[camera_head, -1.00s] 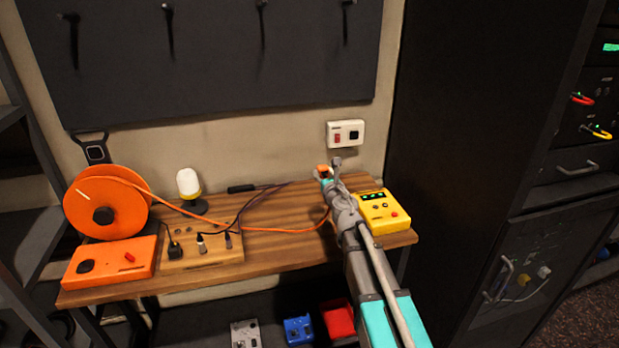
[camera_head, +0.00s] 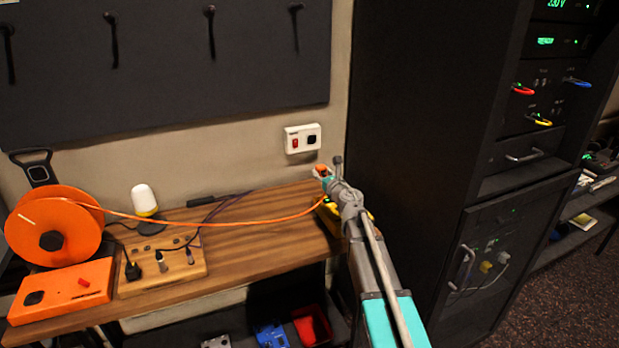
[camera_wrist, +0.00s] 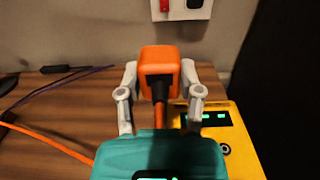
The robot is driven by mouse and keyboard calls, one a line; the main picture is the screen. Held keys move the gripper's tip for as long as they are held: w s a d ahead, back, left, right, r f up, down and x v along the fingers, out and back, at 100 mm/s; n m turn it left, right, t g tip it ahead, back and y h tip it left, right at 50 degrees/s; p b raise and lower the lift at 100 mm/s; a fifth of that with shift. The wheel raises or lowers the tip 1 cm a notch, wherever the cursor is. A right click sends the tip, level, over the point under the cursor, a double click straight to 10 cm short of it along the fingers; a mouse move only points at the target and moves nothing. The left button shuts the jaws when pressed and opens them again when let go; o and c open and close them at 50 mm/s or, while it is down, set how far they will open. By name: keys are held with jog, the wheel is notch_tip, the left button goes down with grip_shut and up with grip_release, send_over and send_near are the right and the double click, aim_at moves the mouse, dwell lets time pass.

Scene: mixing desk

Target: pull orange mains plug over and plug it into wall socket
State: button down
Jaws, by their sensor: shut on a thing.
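My gripper (camera_head: 325,174) is shut on the orange mains plug (camera_wrist: 160,62) and holds it above the right end of the desk. In the wrist view the plug sits between both fingers with its cable end toward me; its far face is hidden. The orange cable (camera_head: 240,223) runs from the plug back to the orange reel (camera_head: 55,228) at the left. The white wall socket (camera_head: 303,139), with a red switch and a dark outlet, is on the wall above and a little left of my gripper. It shows cut off at the top of the wrist view (camera_wrist: 182,12). The plug is apart from it.
A yellow device (camera_wrist: 215,130) lies below right of the plug, mostly behind my arm in the head view. A white lamp (camera_head: 145,201) and wooden connector board (camera_head: 165,268) stand at the left. A black rack (camera_head: 420,120) borders the desk on the right.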

jog(key=w+d+f+b, duration=0.1)
jog(key=w+d, duration=0.3)
jog(key=d, duration=0.4)
send_near(312, 140)
jog(key=x, duration=0.4)
jog(key=shift+w+a, duration=0.1)
jog(key=shift+w, duration=0.05)
dwell(0.4)
jog(key=shift+w, duration=0.15)
jog(key=shift+w+a, duration=0.25)
jog(key=shift+w, duration=0.45)
jog(key=shift+w+a+r, duration=0.1)
jog(key=shift+w+a, duration=0.1)
jog(key=shift+w, duration=0.4)
dwell(2.3)
jog(key=shift+c, duration=0.9)
grip_release()
jog(key=shift+s, duration=0.15)
